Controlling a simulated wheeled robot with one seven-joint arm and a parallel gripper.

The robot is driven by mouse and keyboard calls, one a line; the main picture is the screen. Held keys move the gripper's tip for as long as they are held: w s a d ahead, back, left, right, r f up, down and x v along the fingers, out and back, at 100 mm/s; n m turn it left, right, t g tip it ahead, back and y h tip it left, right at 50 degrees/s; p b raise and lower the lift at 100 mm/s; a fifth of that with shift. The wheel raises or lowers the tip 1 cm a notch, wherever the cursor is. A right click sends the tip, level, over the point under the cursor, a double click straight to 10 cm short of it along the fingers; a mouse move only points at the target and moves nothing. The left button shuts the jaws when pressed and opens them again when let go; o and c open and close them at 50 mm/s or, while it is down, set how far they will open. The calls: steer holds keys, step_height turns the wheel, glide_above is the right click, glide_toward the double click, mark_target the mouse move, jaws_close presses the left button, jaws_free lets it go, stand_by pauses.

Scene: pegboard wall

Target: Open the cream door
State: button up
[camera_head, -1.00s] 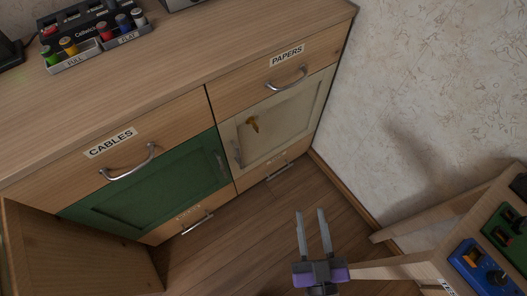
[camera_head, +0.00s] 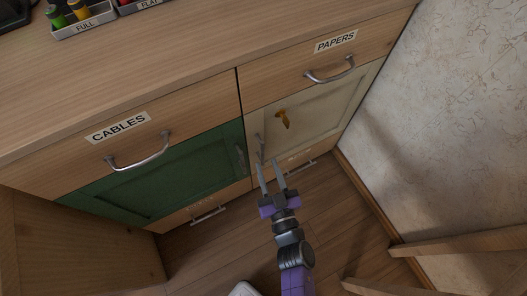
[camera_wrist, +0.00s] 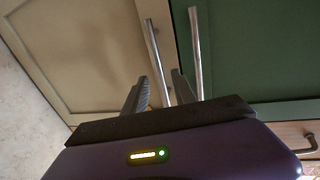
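The cream door (camera_head: 318,112) is shut in the right cabinet column, below the PAPERS drawer. In the wrist view, the cream door's handle (camera_wrist: 154,50) lines up between the two fingertips (camera_wrist: 161,77). I cannot tell whether the fingers reach past the bar. Nothing is held.
The green door (camera_head: 165,175) is shut on the left, and its handle (camera_wrist: 196,50) is close beside my right finger in the wrist view. Drawers with metal handles (camera_head: 330,72) are above and below.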

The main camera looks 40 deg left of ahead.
mark_target(263, 156)
steer(key=shift+b+x, duration=0.85)
steer(key=shift+x, duration=1.85)
jaws_close()
